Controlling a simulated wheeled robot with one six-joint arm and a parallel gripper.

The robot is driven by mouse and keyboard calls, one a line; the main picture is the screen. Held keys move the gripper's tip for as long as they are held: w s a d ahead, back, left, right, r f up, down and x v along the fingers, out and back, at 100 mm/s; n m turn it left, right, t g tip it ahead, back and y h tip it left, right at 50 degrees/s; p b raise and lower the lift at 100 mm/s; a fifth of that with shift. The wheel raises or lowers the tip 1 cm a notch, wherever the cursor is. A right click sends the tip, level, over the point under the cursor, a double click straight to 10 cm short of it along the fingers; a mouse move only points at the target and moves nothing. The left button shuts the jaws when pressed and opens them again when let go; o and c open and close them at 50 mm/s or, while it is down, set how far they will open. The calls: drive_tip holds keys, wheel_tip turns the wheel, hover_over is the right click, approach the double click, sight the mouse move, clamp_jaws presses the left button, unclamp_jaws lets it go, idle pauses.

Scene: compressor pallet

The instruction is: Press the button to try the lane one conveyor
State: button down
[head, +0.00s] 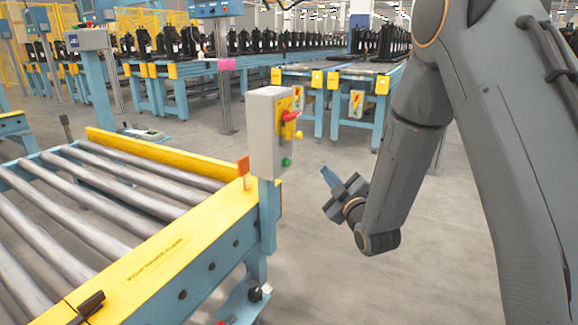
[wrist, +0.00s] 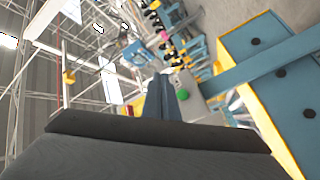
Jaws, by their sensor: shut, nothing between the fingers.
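A grey control box (head: 268,133) stands on a blue post at the near corner of the roller conveyor (head: 150,262). On its right face are a red button (head: 291,116) on a yellow plate and a green button (head: 286,162) lower down. My gripper (head: 328,175) is shut and empty, to the right of the box and a little lower than the green button, apart from it. In the wrist view the shut blue fingers (wrist: 166,98) point toward the box (wrist: 197,106), with the green button (wrist: 186,96) just right of them. The red button is hard to make out there.
An orange tab (head: 243,166) stands on the conveyor's yellow rail beside the box. Further conveyors (head: 340,75) carrying rows of black compressors stand at the back. The grey floor right of the box is clear apart from my arm.

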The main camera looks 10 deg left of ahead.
drive_tip(key=shift+a, duration=0.1)
drive_tip(key=w+a+b, duration=0.1)
drive_tip(key=w+a, duration=0.2)
drive_tip(key=a, duration=0.5)
drive_tip(key=shift+a, duration=0.15)
idle(2.0)
drive_tip(key=shift+w+a, duration=0.15)
drive_tip(key=shift+a, duration=0.15)
drive_tip(key=shift+w+a, duration=0.2)
drive_tip(key=shift+a, duration=0.3)
idle(0.8)
drive_tip(key=shift+d, duration=0.2)
drive_tip(key=shift+s+d, duration=0.35)
drive_tip(key=shift+d, duration=0.35)
drive_tip(key=shift+s+d+p, duration=0.2)
drive_tip(key=shift+s+d, duration=0.1)
drive_tip(key=shift+d, duration=0.5)
drive_tip(key=shift+s+d+p, duration=0.2)
drive_tip(key=shift+s+d, duration=0.05)
drive_tip(key=shift+d, duration=0.5)
drive_tip(key=shift+s+d+p, duration=0.2)
drive_tip(key=shift+s+d, duration=0.1)
drive_tip(key=shift+d, duration=0.5)
